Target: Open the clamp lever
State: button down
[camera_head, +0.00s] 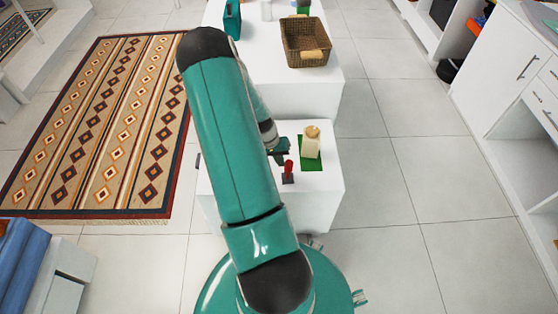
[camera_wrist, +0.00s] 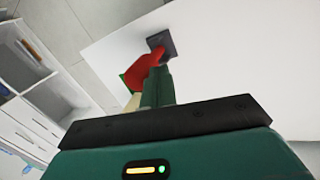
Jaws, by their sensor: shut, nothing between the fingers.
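The clamp lever has a red handle (camera_head: 288,167) on a small dark base, standing on a white block near its front edge. In the wrist view the red handle (camera_wrist: 139,70) leans away from its dark square base (camera_wrist: 162,44). My gripper (camera_head: 280,149) is just behind the handle in the head view. In the wrist view its green fingers (camera_wrist: 158,80) are together, with nothing between them. The fingertips overlap the handle's edge in that view; I cannot tell whether they touch it. They hide part of the handle.
A cream object (camera_head: 312,140) stands on a green plate (camera_head: 312,164) to the right of the lever. A wicker basket (camera_head: 305,42) is on the white surface farther back. White cabinets (camera_head: 519,60) line the right side. Tiled floor between is clear.

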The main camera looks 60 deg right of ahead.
jog(key=shift+s+r, duration=0.1)
jog(key=shift+s, duration=0.1)
jog(key=shift+s+d+r+t+y, duration=0.1)
jog(key=shift+s+d+t+y, duration=0.25)
jog(key=shift+s+t, duration=0.3)
jog(key=shift+s+d+r+t+y, duration=0.1)
jog(key=shift+s+d+t+y, duration=0.25)
jog(key=shift+s+t, duration=0.3)
jog(key=s+d+f+t+y, duration=0.1)
jog(key=s+t, duration=0.1)
jog(key=s+d+f+t+y, duration=0.1)
jog(key=s+t, duration=0.1)
jog(key=t, duration=0.1)
jog(key=s+d+t+y, duration=0.1)
jog(key=s+t+y, duration=0.1)
jog(key=t, duration=0.1)
jog(key=shift+f, duration=0.4)
jog(key=shift+s+d+f, duration=0.2)
jog(key=shift+s+f, duration=0.15)
jog(key=shift+f, duration=0.05)
